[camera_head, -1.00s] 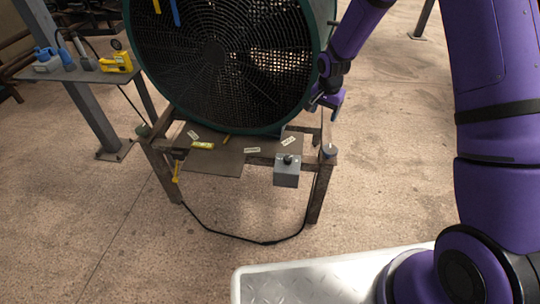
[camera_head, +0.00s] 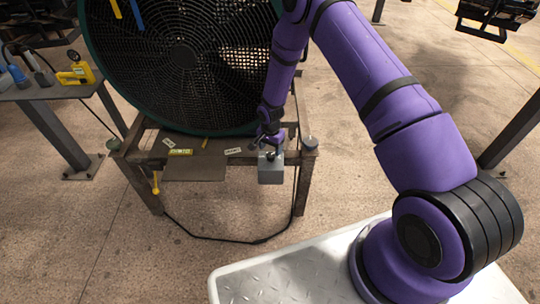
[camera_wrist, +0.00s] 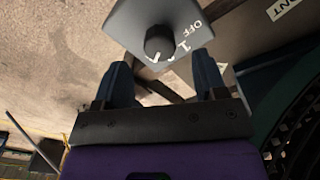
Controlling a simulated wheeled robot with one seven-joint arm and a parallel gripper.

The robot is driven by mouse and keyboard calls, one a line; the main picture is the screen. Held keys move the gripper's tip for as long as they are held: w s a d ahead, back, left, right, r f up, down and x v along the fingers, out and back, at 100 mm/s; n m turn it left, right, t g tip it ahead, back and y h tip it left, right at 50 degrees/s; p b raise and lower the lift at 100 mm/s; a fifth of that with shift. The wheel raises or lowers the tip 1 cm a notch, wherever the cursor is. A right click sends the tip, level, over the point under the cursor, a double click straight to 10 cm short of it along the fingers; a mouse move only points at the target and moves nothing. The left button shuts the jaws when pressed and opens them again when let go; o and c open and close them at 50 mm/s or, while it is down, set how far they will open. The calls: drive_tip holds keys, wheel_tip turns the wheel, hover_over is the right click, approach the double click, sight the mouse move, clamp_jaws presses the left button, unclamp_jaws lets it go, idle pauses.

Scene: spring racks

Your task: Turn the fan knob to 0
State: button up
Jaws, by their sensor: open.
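The fan (camera_head: 182,60) is a large round black-grilled drum with a dark green rim, standing on a metal frame. Its grey control box (camera_head: 271,174) hangs at the frame's front right. In the wrist view the box face (camera_wrist: 124,18) carries a dark round knob (camera_wrist: 160,41) and white markings, with "OFF" and "1" readable to the right. A small white line shows at the knob's lower edge; its exact setting is hard to tell. My gripper (camera_wrist: 162,62) is open, its two fingers apart just below the knob in the picture. In the head view my gripper (camera_head: 269,145) is at the box's top, partly hiding the knob.
A side table (camera_head: 50,92) with a yellow tool (camera_head: 76,74) stands at the left. A black cable (camera_head: 225,240) loops below the frame. Labels and a brown plate (camera_head: 195,170) lie by the box. The floor in front is open.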

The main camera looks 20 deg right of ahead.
sight(271, 155)
drive_tip(key=shift+f, duration=2.35)
drive_tip(key=c, duration=0.9)
